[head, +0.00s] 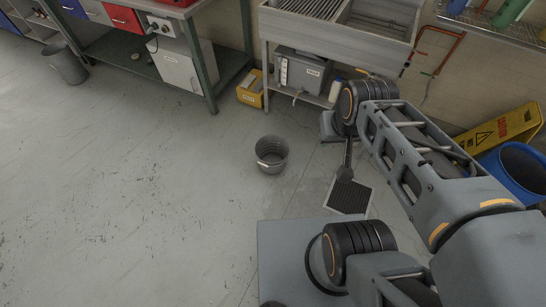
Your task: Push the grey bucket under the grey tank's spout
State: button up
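The grey bucket (281,166) stands upright on the open floor near the middle of the head view, and it looks empty. A grey box-shaped tank (302,72) with a label sits on the low shelf under the metal sink. A small pipe, which looks like its spout (297,97), shows at its lower front, beyond the bucket and slightly right of it. My gripper (345,173) points down, to the right of the bucket and apart from it. Its fingers are small and dark, and I cannot tell whether they are open.
A floor drain grate (349,196) lies right of the bucket. A yellow box (250,90) stands on the floor left of the sink. A workbench (205,68) and another grey bin (67,65) are at left. A blue bin (519,168) and yellow sign (500,128) are at right. The left floor is clear.

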aim_at(271, 149)
jog(key=u, duration=2.05)
jog(key=i, duration=3)
jog(key=z, duration=3.95)
